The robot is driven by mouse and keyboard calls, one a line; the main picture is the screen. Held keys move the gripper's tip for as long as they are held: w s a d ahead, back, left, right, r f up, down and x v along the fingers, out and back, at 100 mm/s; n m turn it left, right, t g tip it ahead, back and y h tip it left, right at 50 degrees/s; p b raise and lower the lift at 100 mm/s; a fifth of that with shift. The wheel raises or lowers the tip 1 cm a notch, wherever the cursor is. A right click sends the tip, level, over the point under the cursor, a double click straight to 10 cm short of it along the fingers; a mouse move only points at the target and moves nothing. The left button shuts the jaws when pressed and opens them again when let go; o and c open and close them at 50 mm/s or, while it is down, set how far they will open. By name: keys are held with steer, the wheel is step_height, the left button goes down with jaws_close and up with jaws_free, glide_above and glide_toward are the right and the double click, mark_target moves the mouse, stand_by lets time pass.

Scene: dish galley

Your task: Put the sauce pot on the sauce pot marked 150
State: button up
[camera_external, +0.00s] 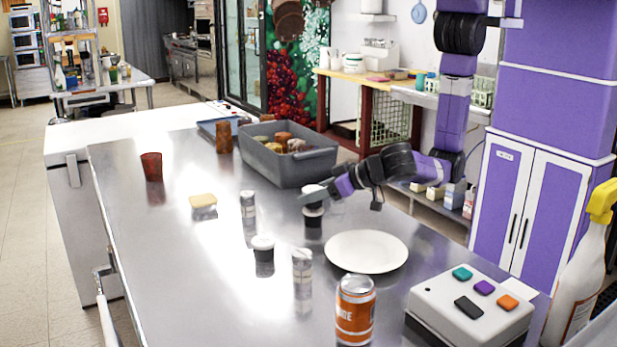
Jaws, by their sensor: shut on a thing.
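My gripper (322,193) is shut on a small dark sauce pot with a white lid (312,188), above the steel table (215,290). Directly below it is a second white-lidded dark pot (313,212). The two line up one over the other; I cannot tell whether they touch. Another white-lidded dark pot (262,243) stands apart, nearer the camera and to the left. No marking can be read on any pot, so I cannot tell which is 150. My gripper's fingers partly hide the held pot.
A white plate (366,252) lies right of the pots. Two slim pale containers (248,204) (302,264) stand nearby. A grey tub (291,172) is behind, an orange can (355,311) and button box (472,302) in front. A sponge-like block (203,201) and red cup (152,166) are left.

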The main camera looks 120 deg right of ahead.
steer(key=shift+f, duration=0.35)
steer(key=shift+f, duration=0.1)
steer(key=o, duration=1.4)
steer(key=shift+c, duration=0.2)
steer(key=shift+r, duration=0.2)
steer(key=b+v, duration=0.1)
steer(key=v, duration=1.1)
steer(key=shift+f, duration=0.1)
